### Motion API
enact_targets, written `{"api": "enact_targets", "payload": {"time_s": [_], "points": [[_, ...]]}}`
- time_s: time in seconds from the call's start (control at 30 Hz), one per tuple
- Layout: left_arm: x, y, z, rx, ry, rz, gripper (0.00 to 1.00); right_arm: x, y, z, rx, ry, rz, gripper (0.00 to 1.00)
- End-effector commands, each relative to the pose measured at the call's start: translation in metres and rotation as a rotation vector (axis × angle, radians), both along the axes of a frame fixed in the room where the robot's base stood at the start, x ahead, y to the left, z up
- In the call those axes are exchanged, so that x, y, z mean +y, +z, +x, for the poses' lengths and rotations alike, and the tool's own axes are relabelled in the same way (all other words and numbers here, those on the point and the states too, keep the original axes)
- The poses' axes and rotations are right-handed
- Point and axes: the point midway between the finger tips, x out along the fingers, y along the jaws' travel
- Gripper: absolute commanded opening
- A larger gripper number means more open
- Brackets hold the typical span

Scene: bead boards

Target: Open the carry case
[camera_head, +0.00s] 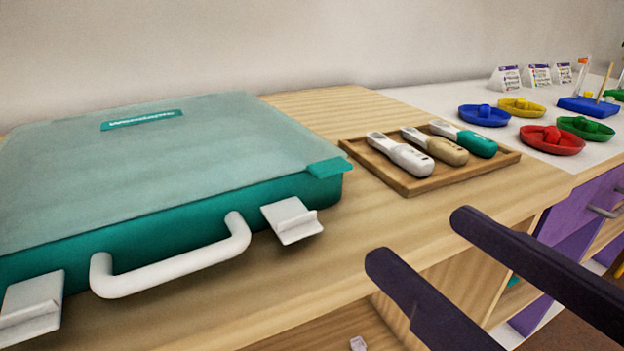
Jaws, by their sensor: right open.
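The carry case (190,238) is teal with a pale see-through lid (150,165), and it lies flat on the wooden counter at the left. The lid is down. A white handle (180,270) sticks out from its front. A white latch (292,220) stands out from the front to the right of the handle, and another white latch (32,308) is at the lower left, partly cut off. A teal tab (328,167) sits at the lid's right front corner. My right gripper (421,241) is open and empty, in front of the counter edge, to the right of the case and apart from it.
A wooden tray (408,187) with three thermometer-like tools stands right of the case. Farther right, a white mat (440,103) holds coloured dishes, including a red dish (552,141), and small cards. Purple drawers (580,215) are below. Bare counter lies before the tray.

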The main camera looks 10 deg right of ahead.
Motion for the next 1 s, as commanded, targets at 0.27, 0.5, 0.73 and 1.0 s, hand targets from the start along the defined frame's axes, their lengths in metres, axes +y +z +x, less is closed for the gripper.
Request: {"api": "enact_targets", "payload": {"time_s": [0.27, 0.5, 0.73, 1.0], "points": [[0.001, -0.002, 0.000, -0.001, -0.002, 0.004, 0.50, 0.016, 0.003, 0.040, -0.006, -0.001, 0.002, 0.72], [0.001, -0.005, 0.000, -0.001, -0.002, 0.004, 0.50, 0.031, 0.001, 0.074, -0.001, -0.001, 0.002, 0.72], [0.001, -0.006, 0.000, -0.001, 0.000, 0.002, 0.50, 0.037, 0.002, 0.086, 0.001, 0.000, 0.001, 0.72], [-0.001, -0.006, 0.000, -0.001, 0.003, -0.006, 0.50, 0.037, 0.001, 0.087, 0.002, 0.000, -0.001, 0.68]]}}
